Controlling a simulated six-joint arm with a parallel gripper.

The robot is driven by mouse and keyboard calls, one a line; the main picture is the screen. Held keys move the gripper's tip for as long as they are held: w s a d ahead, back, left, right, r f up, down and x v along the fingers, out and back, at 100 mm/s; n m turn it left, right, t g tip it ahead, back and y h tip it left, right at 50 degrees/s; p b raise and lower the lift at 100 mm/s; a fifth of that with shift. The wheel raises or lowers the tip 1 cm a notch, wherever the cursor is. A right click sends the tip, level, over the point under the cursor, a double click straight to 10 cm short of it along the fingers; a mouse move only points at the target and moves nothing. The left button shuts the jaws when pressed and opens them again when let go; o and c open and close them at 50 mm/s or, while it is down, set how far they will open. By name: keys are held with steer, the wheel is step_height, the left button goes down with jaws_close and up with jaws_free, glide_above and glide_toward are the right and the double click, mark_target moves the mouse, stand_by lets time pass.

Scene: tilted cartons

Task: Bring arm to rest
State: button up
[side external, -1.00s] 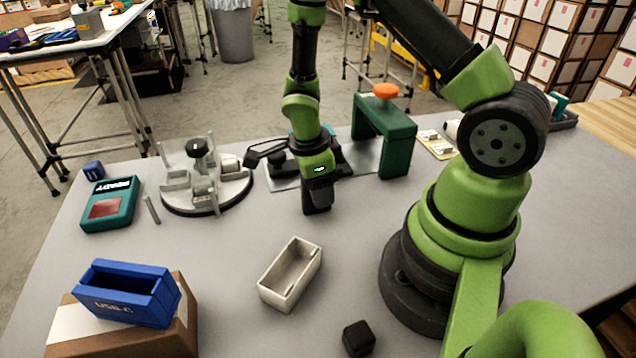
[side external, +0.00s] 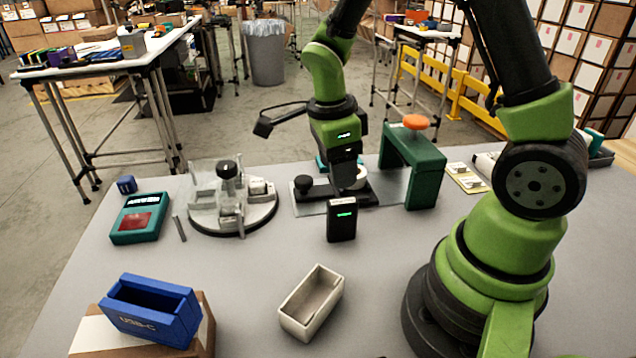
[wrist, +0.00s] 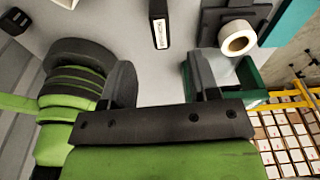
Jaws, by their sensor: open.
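My gripper (side external: 346,168) hangs above the table, over the black device; the fixture behind makes its fingers hard to see in the side view. In the wrist view my gripper (wrist: 160,74) has two dark fingers spread wide with nothing between them. A black box-shaped device (side external: 341,220) with a small green light stands upright on the grey table (side external: 390,260), apart from my gripper. It also shows in the wrist view (wrist: 158,28), beyond the fingertips.
A green press frame (side external: 424,175) with an orange knob stands behind right. An empty cream tray (side external: 312,302) is in front; a blue USB-C bin (side external: 150,312) sits on a carton.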

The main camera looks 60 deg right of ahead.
steer(key=s+a+r+n+t+y, duration=0.1)
steer(key=s+a+r+n+t, duration=0.2)
steer(key=r+n, duration=0.5)
steer(key=s+a+r+n+t+y, duration=0.2)
steer(key=s+a+r+n+t, duration=0.2)
steer(key=n, duration=0.9)
steer(key=s+r, duration=0.3)
steer(key=r, duration=0.1)
steer(key=shift+r+t, duration=0.25)
steer(key=shift+t, duration=0.15)
